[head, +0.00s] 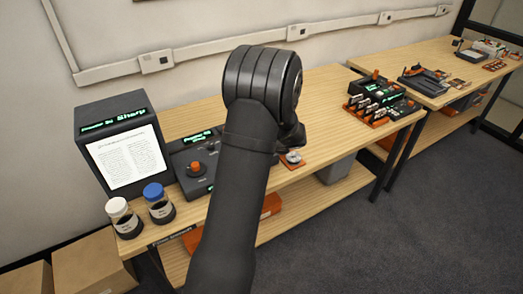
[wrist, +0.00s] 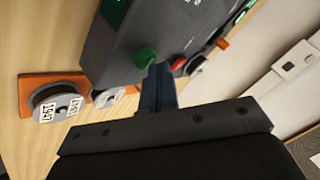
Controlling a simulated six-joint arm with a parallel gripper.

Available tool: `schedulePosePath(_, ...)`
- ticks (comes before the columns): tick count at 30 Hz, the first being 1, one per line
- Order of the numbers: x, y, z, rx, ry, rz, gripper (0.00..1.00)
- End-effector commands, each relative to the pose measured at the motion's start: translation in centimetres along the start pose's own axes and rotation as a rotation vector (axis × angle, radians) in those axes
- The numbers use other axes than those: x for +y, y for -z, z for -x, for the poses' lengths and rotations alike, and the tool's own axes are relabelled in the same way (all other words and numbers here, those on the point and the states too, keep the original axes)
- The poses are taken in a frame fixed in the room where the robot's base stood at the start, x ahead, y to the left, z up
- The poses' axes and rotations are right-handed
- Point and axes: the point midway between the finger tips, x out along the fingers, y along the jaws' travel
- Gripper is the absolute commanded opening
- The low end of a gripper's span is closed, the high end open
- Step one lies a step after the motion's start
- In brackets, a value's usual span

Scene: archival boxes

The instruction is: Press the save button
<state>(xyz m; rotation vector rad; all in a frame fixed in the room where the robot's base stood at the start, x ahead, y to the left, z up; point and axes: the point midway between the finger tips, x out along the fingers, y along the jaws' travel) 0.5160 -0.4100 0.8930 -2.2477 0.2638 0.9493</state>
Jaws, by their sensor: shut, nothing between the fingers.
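A dark grey control console (wrist: 125,45) fills the upper middle of the wrist view. On it are a green button (wrist: 145,58), a red button (wrist: 178,64), a grey knob (wrist: 195,65) and an orange knob (wrist: 222,44). No label reading save is legible. My gripper (wrist: 158,70) is shut and empty, its tips right beside the green button, between it and the red one. I cannot tell whether they touch. In the head view the console (head: 188,180) is partly hidden by my arm, and my fingertips are hidden.
A reader screen (head: 124,157) reading "Sharp" stands left of the console. A white-lidded jar (head: 125,222) and a blue-lidded jar (head: 160,208) stand near the front edge. Labelled reels (wrist: 58,103) sit on an orange holder beside the console. A second table (head: 455,85) holds equipment.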

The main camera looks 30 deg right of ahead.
Motion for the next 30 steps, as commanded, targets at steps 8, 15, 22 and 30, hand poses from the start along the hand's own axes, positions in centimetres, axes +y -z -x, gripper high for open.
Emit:
schedulePosePath(8,0.1,-0.2,-0.2,-0.001,0.0,0.0,0.0)
schedulePosePath(15,0.1,-0.1,-0.1,-0.001,0.0,0.0,0.0)
schedulePosePath(22,-0.4,0.4,0.5,-0.001,0.0,0.002,0.0)
schedulePosePath(30,-0.8,0.7,1.1,-0.001,0.0,0.0,0.0)
